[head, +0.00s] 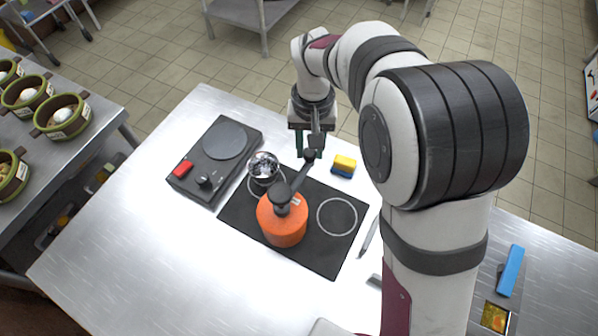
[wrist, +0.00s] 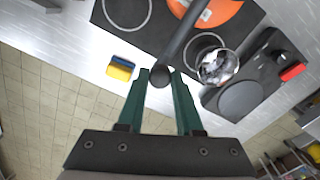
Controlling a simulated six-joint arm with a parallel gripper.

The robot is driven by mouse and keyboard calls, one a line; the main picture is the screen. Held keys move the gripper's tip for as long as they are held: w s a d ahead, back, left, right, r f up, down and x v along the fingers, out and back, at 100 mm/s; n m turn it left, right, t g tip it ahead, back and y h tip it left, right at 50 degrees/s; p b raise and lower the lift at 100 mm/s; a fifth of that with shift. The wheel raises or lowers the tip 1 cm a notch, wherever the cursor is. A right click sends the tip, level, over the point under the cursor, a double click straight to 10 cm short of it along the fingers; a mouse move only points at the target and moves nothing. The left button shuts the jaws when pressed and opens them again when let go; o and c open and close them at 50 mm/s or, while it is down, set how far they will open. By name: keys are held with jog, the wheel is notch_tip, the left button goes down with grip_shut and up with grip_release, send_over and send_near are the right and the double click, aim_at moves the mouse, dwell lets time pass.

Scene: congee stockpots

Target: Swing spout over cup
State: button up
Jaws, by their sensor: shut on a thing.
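An orange round pot (head: 283,222) with a black top stands on the black cooktop (head: 320,252); part of it shows at the top of the wrist view (wrist: 222,12). A black bar (head: 298,178) runs from its top to a round black knob (wrist: 160,77). My gripper (head: 309,150) has its green fingers around the knob end, one on each side, as the wrist view (wrist: 163,84) shows. A shiny metal cup (head: 263,167) with crinkled silvery contents stands left of the bar, apart from it. I cannot make out a separate spout.
A dark hot plate unit (head: 216,160) with a red switch stands left of the cup. A yellow and blue sponge (head: 344,165) lies right of my gripper. A blue-handled item (head: 511,270) lies at far right. The counter's front left (head: 130,260) is clear.

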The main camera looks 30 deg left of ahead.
jog(key=s+a, duration=0.4)
jog(key=a, duration=0.5)
jog(key=shift+s, duration=0.15)
dwell(0.9)
jog(key=o, duration=0.7)
jog(key=shift+c, duration=0.2)
notch_tip(320, 180, up, 7)
